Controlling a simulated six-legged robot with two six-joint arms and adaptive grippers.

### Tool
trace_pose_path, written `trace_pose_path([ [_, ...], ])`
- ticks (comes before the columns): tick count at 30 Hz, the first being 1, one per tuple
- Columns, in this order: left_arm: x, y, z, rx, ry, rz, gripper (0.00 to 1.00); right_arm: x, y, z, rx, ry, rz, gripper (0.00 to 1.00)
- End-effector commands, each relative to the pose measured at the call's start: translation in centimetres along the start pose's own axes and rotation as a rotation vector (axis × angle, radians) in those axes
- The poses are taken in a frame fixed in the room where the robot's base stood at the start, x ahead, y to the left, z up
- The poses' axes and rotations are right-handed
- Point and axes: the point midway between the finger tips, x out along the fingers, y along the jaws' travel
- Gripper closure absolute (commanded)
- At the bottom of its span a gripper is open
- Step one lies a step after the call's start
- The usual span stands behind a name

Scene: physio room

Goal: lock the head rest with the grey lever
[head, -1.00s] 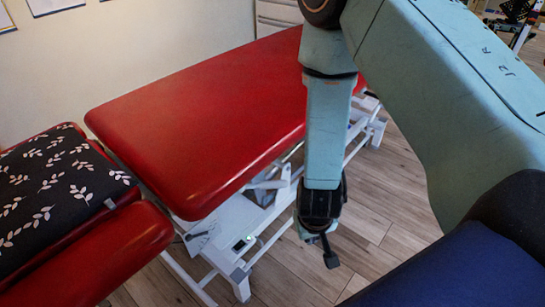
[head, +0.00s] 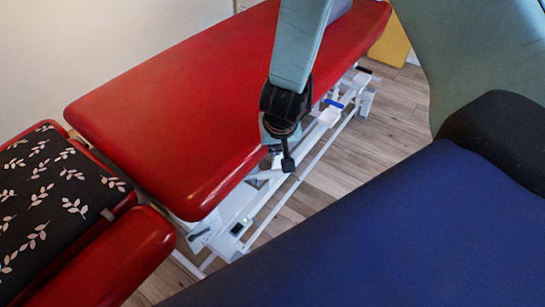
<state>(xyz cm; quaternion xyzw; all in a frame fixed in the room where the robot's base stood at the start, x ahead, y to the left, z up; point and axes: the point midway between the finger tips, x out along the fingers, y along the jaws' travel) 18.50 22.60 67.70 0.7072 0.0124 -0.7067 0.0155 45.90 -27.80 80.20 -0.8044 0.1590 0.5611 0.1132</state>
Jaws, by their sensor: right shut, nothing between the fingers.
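The red head rest (head: 115,262) of the couch is at the left, partly covered by a black leaf-patterned cloth or cushion (head: 50,205). A small grey lever (head: 200,233) shows on the white frame below the gap between the head rest and the long red couch top (head: 185,95). Its full shape is hard to tell at this size. My right gripper (head: 287,162) is shut and empty, pointing down at the couch's near side. It is right of the lever and higher in the picture, apart from it. My left gripper is out of view.
The white couch frame (head: 285,207) runs under the near side. A blue-ended handle (head: 333,103) and a black-ended one (head: 363,69) stick out farther along. Wooden floor (head: 350,150) is open beside the frame. A yellow-brown block (head: 390,45) stands at the back.

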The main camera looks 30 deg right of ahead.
Motion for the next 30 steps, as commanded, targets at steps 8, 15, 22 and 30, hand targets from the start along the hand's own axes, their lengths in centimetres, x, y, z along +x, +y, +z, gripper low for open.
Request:
trace_pose_path([
  [8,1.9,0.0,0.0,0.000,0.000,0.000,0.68,3.9,0.1,0.1,-0.001,-0.001,0.001,1.00],
  [15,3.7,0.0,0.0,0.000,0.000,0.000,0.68,8.0,0.0,-0.2,-0.001,0.001,0.001,1.00],
  [22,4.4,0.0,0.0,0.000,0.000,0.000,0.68,10.0,-0.1,-0.4,-0.002,0.000,0.000,1.00],
  [30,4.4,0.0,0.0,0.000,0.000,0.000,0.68,10.1,-0.1,-0.4,-0.001,0.001,0.000,1.00],
])
